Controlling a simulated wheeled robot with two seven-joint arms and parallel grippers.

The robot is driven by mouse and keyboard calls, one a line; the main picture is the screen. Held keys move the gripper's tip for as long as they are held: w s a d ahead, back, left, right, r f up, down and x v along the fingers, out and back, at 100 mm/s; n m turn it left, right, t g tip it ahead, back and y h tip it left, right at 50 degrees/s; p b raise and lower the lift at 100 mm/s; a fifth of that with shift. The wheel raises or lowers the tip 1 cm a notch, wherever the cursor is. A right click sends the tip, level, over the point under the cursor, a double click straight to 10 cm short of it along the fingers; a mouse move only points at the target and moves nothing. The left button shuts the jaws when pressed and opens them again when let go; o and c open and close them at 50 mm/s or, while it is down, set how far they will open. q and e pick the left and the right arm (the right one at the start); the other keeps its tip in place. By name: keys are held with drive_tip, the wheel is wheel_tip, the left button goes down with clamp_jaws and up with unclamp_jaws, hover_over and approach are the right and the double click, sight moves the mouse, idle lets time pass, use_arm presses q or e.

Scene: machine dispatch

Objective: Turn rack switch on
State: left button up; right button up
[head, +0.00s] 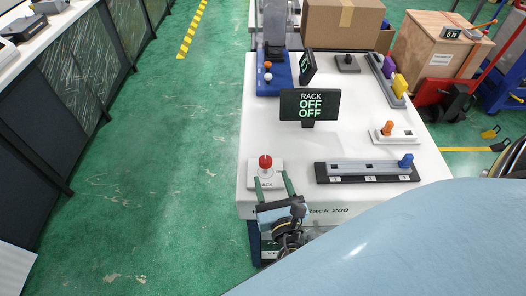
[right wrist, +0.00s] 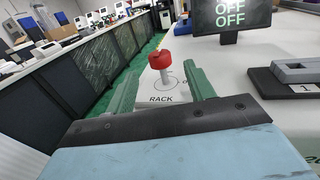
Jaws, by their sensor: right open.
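The rack switch is a red-topped lever (head: 265,162) on a white plate marked RACK (head: 265,183), at the near left corner of the white table. Its red knob also shows in the right wrist view (right wrist: 160,58), on a thin, roughly upright grey stem. The display (head: 310,105) reads RACK OFF OFF. My right gripper (head: 273,184) is open and empty at the near edge of the plate. In the right wrist view its green fingers (right wrist: 163,78) stand left and right of the lever, with gaps on both sides. My left gripper is not in view.
A black strip with a blue-knobbed slider (head: 406,160) and an orange-knobbed switch (head: 388,128) lie on the table to the right. A blue unit (head: 270,82) and a cardboard box (head: 342,25) stand behind. Green floor left of the table is clear.

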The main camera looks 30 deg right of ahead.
sight(264, 156)
drive_tip(key=x, duration=0.8)
drive_tip(key=shift+p, duration=0.3)
drive_tip(key=shift+w+d+f, duration=0.1)
drive_tip(key=shift+w+d, duration=0.1)
drive_tip(key=shift+w, duration=0.4)
drive_tip(key=c, duration=1)
